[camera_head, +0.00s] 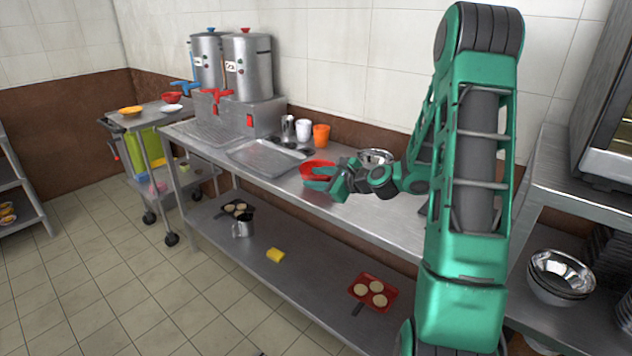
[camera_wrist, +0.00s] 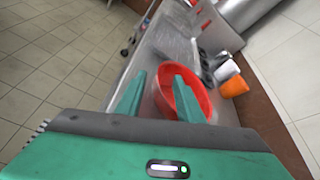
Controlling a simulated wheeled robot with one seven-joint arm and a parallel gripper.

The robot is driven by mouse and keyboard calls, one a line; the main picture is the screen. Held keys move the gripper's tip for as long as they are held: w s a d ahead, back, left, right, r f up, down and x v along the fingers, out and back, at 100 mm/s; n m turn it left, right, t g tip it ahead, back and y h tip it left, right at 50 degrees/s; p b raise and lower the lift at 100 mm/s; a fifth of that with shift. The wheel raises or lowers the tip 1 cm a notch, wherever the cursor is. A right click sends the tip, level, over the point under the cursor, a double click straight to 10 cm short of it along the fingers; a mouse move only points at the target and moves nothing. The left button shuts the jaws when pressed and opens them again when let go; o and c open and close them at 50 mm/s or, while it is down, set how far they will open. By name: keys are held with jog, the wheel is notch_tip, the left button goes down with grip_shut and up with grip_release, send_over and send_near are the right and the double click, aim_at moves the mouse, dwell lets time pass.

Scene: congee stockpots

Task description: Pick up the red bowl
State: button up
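The red bowl (camera_head: 318,163) stands on the steel counter, with my gripper (camera_head: 317,179) close against its near side. In the wrist view the red bowl (camera_wrist: 166,98) lies ahead of my open gripper (camera_wrist: 159,76). The left finger is outside the bowl, and the right finger overlaps its opening. The near rim shows between the two fingers. I cannot tell whether either finger touches it. Another red bowl (camera_head: 171,97) sits on the cart at the far left.
A metal tray (camera_head: 266,157) lies left of the bowl. An orange cup (camera_head: 321,134) and a white cup (camera_head: 303,129) stand behind it, and a metal bowl (camera_head: 375,156) is to its right.

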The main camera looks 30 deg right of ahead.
aim_at(309, 179)
jog(key=shift+x, duration=1.9)
jog(key=shift+d, duration=0.15)
grip_shut()
